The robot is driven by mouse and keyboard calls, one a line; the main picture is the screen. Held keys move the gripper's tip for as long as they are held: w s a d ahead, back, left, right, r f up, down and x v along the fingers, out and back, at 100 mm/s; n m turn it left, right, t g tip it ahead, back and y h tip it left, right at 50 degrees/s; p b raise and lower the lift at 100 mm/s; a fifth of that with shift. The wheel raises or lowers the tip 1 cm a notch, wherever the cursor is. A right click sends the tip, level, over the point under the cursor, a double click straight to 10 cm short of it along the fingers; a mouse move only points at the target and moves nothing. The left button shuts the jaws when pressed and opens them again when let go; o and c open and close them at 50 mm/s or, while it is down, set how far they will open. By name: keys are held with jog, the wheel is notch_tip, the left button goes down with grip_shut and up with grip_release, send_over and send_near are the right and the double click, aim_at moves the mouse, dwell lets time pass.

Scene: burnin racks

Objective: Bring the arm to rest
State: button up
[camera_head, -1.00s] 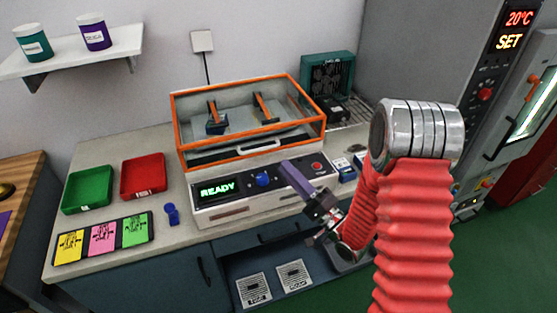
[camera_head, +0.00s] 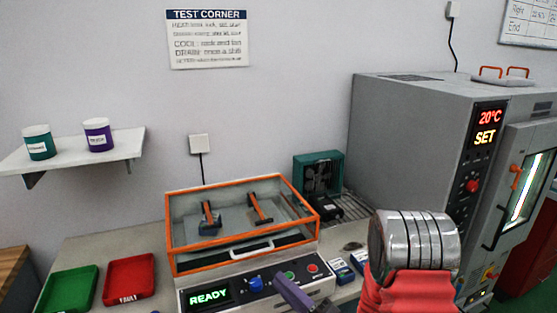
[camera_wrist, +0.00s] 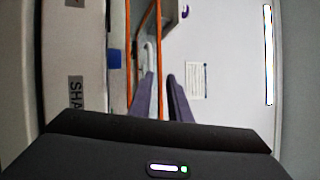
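My gripper (camera_wrist: 161,80) shows two purple fingers in the wrist view, with a gap between their tips and nothing held there. In the head view a purple finger (camera_head: 292,295) shows at the bottom edge, in front of the control panel of the tester. The rest of the gripper is cut off below the picture. My arm, with a red sleeve and a silver joint, stands at the lower right of the head view.
An orange-framed clear box (camera_head: 243,222) stands on the bench, above a panel reading READY (camera_head: 209,297). Green (camera_head: 68,290) and red (camera_head: 129,280) trays lie left of it. A grey chamber (camera_head: 410,135) reading 20°C and SET stands at the right. A wall shelf (camera_head: 75,152) holds two jars.

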jog(key=s+a+f+n+g+y, duration=0.1)
jog(key=s+a+f+g, duration=0.1)
jog(key=s+a+g, duration=0.3)
jog(key=s+a+f+g, duration=0.2)
jog(key=s+g, duration=0.5)
jog(key=s+d+n+g+h, duration=0.3)
jog(key=s+g+h, duration=0.3)
jog(key=s, duration=0.5)
jog(key=s+d+r+n+t+h, duration=0.1)
jog(key=d+r+n+t+h, duration=0.15)
jog(key=d+h, duration=0.8)
jog(key=d+r+n+t, duration=0.2)
jog(key=d+r+t, duration=0.4)
jog(key=r, duration=0.8)
jog(key=shift+d+h, duration=0.45)
jog(key=shift+d, duration=0.35)
